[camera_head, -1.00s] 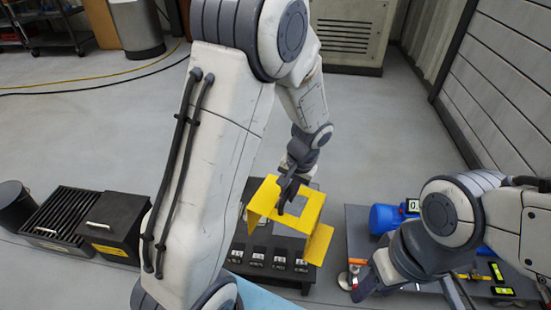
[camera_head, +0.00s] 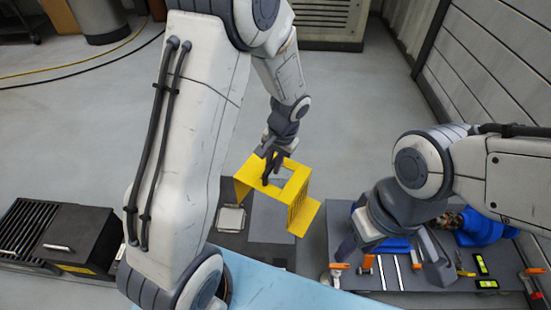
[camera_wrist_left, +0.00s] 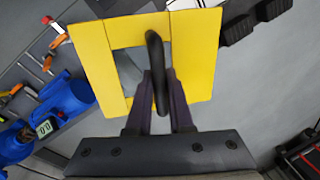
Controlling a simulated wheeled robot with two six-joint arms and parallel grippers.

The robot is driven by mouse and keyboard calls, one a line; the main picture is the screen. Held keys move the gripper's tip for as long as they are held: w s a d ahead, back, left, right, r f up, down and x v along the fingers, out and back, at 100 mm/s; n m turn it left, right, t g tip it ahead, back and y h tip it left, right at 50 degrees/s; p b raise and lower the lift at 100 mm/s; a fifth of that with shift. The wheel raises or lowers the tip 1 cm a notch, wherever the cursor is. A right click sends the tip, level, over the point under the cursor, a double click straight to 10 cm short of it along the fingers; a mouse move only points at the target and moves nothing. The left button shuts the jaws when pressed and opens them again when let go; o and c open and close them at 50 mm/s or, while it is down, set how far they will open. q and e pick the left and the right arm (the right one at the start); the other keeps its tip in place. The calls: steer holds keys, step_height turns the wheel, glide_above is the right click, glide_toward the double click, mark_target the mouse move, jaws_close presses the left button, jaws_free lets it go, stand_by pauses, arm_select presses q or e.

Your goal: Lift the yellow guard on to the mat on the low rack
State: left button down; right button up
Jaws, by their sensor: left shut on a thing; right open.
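The yellow guard (camera_head: 297,212) is a bent sheet with a rectangular opening, held in the air. My left gripper (camera_head: 270,172) is shut on its dark handle; the left wrist view shows the fingers (camera_wrist_left: 160,100) on that handle, with the guard (camera_wrist_left: 96,62) beyond. A low dark rack (camera_head: 236,242) lies below the guard in the head view, partly hidden by it and by my left arm. A grey panel (camera_head: 268,222) shows there; I cannot tell whether it is the mat. My right gripper (camera_head: 392,254) is open and empty over the tool board.
The dark tool board (camera_head: 400,283) at right carries a blue tool (camera_head: 485,229), levels and orange-handled tools. A light blue surface (camera_head: 270,288) is at the bottom front. A black box (camera_head: 80,238) and grate (camera_head: 20,228) stand at left.

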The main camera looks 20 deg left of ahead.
arm_select(q)
steer(key=w+a+f+m+t+h+b, duration=0.1)
steer(key=w+a+f+m+t+b, duration=0.1)
steer(key=w+f+m, duration=0.5)
step_height(320, 180, down, 9)
steer(key=m+b, duration=0.1)
steer(key=m, duration=0.4)
steer(key=shift+a+m+b, duration=0.15)
steer(key=shift+m+b, duration=0.15)
steer(key=shift+r, duration=0.1)
steer(key=shift+s, duration=0.15)
stand_by(0.5)
steer(key=shift+s+f+b, duration=0.15)
steer(key=shift+f+b, duration=0.1)
steer(key=shift+b, duration=0.25)
steer(key=shift+f+b, duration=0.3)
stand_by(0.7)
